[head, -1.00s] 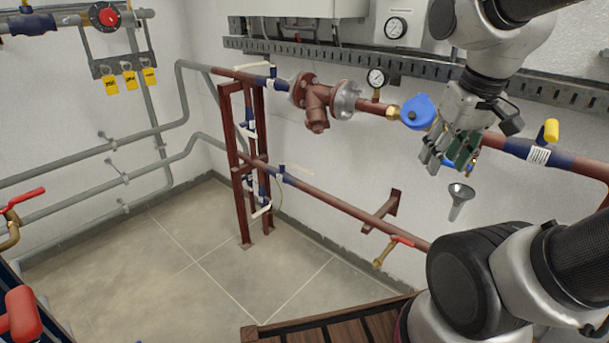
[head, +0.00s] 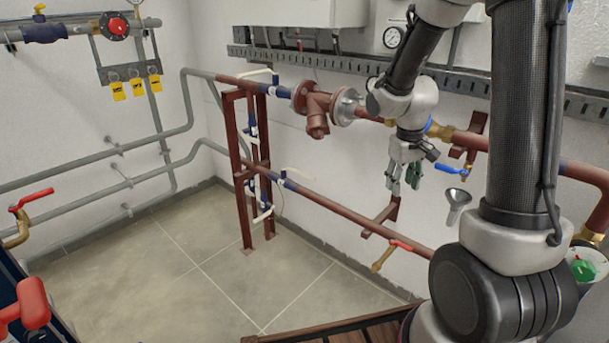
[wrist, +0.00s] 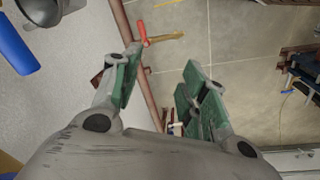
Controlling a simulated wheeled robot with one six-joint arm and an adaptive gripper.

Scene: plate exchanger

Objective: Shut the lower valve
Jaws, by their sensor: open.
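The lower brown pipe (head: 340,207) carries a small brass valve with a red lever (head: 401,245) on its underside. Its brass body (head: 384,259) points down and left. In the wrist view, the red lever (wrist: 142,30) shows beyond the left finger. Farther left on the same pipe is a blue valve with a white lever (head: 298,173). Another white-lever valve (head: 267,72) sits on the upper pipe. My gripper (head: 403,188) points down, open and empty, above the red-lever valve and apart from it. In the wrist view, my gripper (wrist: 158,88) has green pads spread wide.
A metal funnel (head: 457,204) and a small blue-handled valve (head: 449,167) are right of my gripper. A brown bracket (head: 383,214) holds the lower pipe to the wall. A wooden slatted surface (head: 345,331) lies below.

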